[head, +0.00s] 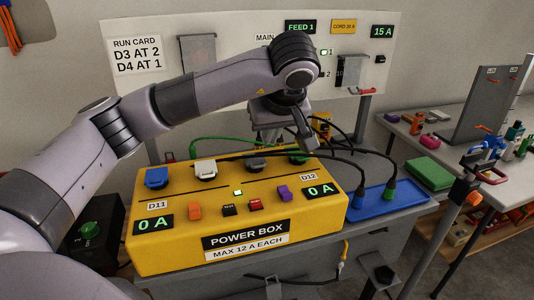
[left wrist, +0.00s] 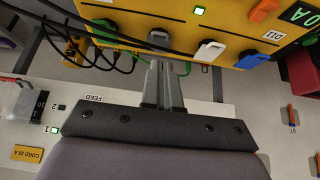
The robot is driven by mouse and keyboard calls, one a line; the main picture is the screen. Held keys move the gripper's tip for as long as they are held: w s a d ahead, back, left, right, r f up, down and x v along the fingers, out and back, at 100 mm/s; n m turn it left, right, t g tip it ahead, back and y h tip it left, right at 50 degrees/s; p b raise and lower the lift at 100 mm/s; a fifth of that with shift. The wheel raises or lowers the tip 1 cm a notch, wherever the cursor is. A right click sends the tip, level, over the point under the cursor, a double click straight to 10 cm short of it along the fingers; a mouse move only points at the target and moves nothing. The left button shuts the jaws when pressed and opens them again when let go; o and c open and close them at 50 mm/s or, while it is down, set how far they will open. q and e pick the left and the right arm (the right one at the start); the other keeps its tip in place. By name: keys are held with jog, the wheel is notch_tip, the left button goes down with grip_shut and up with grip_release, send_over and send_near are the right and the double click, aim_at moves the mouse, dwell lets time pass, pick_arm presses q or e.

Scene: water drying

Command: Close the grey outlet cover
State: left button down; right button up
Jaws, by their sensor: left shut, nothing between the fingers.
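The grey outlet cover (head: 256,163) is in the back row on top of the yellow power box (head: 330,200), between the white cover (head: 205,169) and the green cover (head: 298,157). In the left wrist view the grey cover (left wrist: 158,38) lies just beyond my fingertips; I cannot tell how far it is tilted. My left gripper (head: 270,138) is shut and empty, above and behind the box's back edge. Its two fingers show together in the left wrist view (left wrist: 163,66), apparently short of the cover. My right gripper is not in view.
A blue cover (head: 157,177) is at the row's left end. Black cables cross above the box to plugs (head: 389,189) on a blue tray (head: 400,206). A green cable runs behind the box. A labelled board (head: 220,35) stands at the back. A cluttered bench is at right.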

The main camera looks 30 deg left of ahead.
aim_at(259, 166)
pick_arm(q)
jog(key=p+x, duration=0.1)
jog(key=x, duration=1.2)
jog(key=shift+w+a+f, duration=0.1)
jog(key=shift+a+f, duration=0.15)
jog(key=shift+f, duration=0.1)
jog(key=shift+f+b, duration=0.45)
jog(key=shift+f, duration=0.05)
jog(key=shift+a+r+p, duration=0.1)
jog(key=shift+p, duration=0.2)
